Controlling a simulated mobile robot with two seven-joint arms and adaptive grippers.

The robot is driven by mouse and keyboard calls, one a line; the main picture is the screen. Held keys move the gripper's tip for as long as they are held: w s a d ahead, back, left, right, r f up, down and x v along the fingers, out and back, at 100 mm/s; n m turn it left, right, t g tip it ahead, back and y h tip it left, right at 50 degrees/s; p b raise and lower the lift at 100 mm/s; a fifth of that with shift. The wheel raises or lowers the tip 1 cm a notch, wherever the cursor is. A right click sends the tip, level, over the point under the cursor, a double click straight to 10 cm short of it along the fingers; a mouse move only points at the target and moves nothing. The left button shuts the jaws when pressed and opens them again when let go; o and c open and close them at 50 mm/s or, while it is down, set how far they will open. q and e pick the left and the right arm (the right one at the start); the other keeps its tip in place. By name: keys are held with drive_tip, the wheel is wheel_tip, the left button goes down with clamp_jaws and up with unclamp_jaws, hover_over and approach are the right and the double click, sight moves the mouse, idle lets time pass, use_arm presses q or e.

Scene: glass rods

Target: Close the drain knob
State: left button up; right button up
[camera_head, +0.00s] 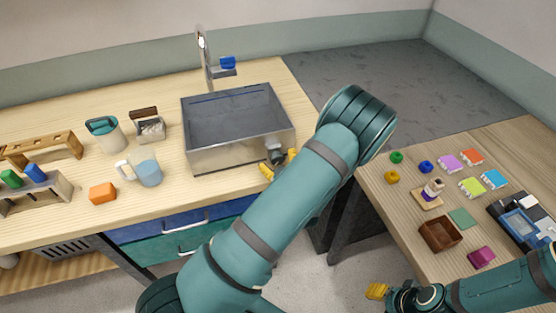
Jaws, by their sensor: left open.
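The metal sink (218,160) stands on the wooden counter, its basin dark and empty-looking. My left gripper (279,163) is at the sink's front right corner, its two yellow fingertips apart, so it is open. A small grey part (274,146) shows between and just above these fingertips, against the sink's front wall. It may be the drain knob, but I cannot tell it from the gripper's own parts, nor whether it is touched or turned. My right gripper (377,291) is low at the bottom, over the floor, with yellow tips bunched in view; its opening is unclear.
A faucet (205,62) with a blue handle (228,62) rises behind the sink. A glass pitcher (147,169), an orange block (102,193) and a wooden rack (45,148) stand to the left. The right table holds coloured blocks and a brown box (440,236).

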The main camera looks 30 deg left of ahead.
use_arm(q)
drive_tip(key=c, duration=1.2)
drive_tip(key=shift+m, duration=0.3)
drive_tip(key=m, duration=1)
drive_tip(key=shift+p, duration=0.4)
drive_tip(key=shift+s, duration=0.1)
drive_tip(key=o, duration=1.2)
